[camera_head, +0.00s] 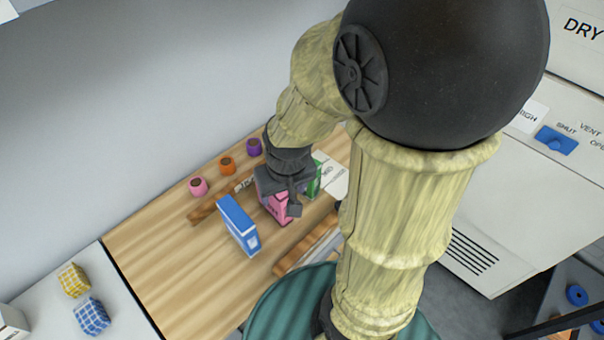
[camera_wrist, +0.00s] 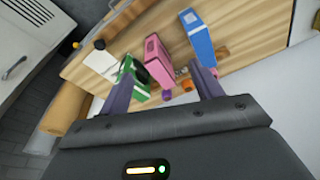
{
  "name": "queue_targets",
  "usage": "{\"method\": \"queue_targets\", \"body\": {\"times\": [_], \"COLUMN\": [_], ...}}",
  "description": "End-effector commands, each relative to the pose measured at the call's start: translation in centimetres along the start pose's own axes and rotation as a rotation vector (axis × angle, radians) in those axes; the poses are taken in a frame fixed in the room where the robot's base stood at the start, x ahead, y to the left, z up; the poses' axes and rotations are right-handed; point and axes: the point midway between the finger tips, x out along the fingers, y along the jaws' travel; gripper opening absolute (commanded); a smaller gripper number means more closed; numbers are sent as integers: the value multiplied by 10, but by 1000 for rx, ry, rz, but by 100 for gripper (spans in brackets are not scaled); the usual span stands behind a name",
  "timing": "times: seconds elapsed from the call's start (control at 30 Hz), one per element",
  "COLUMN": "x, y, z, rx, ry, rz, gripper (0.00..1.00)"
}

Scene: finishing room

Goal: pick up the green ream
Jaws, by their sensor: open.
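The green ream (camera_head: 315,180) stands on the wooden table, partly hidden behind my gripper and the pink ream (camera_head: 279,207). In the wrist view the green ream (camera_wrist: 133,76) shows beside the left finger, with the pink ream (camera_wrist: 158,62) to its right, between the fingers. My gripper (camera_head: 280,197) is open and empty, and it overlaps the pink ream in the head view. In the wrist view its fingers (camera_wrist: 160,82) spread around the lower part of the pink ream's picture; I cannot tell how high they are above it.
A blue ream (camera_head: 237,224) stands left of the pink one. Pink (camera_head: 198,187), orange (camera_head: 227,166) and purple (camera_head: 254,147) cups line the wall side. A white card (camera_head: 333,178) lies right of the green ream. Wooden strips lie near the front. The table's left part is clear.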

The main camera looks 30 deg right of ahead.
Motion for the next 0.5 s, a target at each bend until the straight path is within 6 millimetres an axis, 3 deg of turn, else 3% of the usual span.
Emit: {"method": "queue_targets", "body": {"times": [0.17, 0.33, 0.5], "x": [40, 86, 119], "y": [18, 27, 27], "z": [27, 61, 66], "rx": [251, 675, 1111], "ry": [-163, -413, -620], "rz": [-38, -171, -405], "gripper": [66, 66, 66]}}
